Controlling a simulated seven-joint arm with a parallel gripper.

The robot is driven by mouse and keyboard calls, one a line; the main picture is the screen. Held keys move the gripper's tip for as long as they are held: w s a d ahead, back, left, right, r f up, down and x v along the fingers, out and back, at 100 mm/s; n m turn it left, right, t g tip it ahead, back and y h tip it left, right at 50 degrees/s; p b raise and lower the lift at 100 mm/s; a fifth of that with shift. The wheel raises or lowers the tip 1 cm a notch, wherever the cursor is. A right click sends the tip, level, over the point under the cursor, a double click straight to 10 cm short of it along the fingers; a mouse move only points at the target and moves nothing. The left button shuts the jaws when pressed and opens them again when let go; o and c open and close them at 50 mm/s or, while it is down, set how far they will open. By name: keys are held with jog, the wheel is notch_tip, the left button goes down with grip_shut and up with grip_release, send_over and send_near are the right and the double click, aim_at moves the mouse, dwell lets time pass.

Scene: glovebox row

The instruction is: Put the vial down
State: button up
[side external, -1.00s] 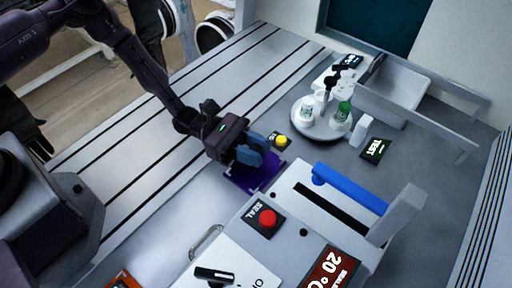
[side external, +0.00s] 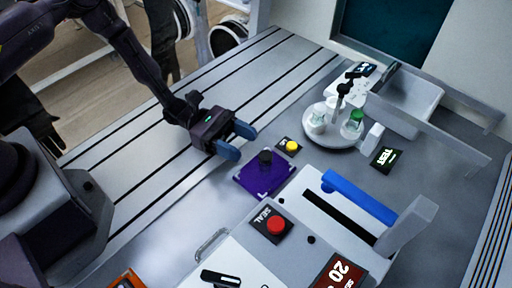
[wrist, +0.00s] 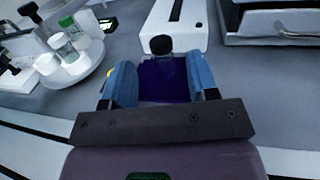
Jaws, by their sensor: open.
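The vial is clear with a black cap (side external: 265,157) and stands upright on the purple pad (side external: 252,182). In the wrist view the vial (wrist: 164,62) shows beyond and between my two blue fingers, with the purple pad (wrist: 150,88) under it. My gripper (side external: 238,141) is open and empty. In the side view it is to the upper left of the vial and apart from it. In the wrist view the open fingers (wrist: 162,80) frame the vial without touching it.
A yellow button (side external: 292,146) is just behind the pad. A round white tray (side external: 335,143) holds a white container and a green-capped vial (side external: 353,122). The sealer with a blue bar (side external: 357,196) and a red button (side external: 276,225) stands right of the pad. The slotted deck at left is clear.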

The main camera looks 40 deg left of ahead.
jog(key=shift+s+a, duration=0.1)
jog(key=shift+a, duration=0.4)
jog(key=s+a+r+m+y, duration=0.5)
jog(key=r+m+y, duration=0.1)
jog(key=r, duration=0.4)
jog(key=s+a+r+m+t+y, duration=0.1)
jog(key=s+a+r+m+y, duration=0.4)
jog(key=r, duration=0.5)
jog(key=s+a+r+m+t+y, duration=0.1)
jog(key=s+a+r+m+y, duration=0.3)
jog(key=r+m, duration=0.5)
jog(key=s+r+y, duration=0.2)
jog(key=s, duration=0.1)
jog(key=shift+s+a+y, duration=0.25)
jog(key=shift+a+y, duration=0.05)
jog(key=shift+a, duration=0.1)
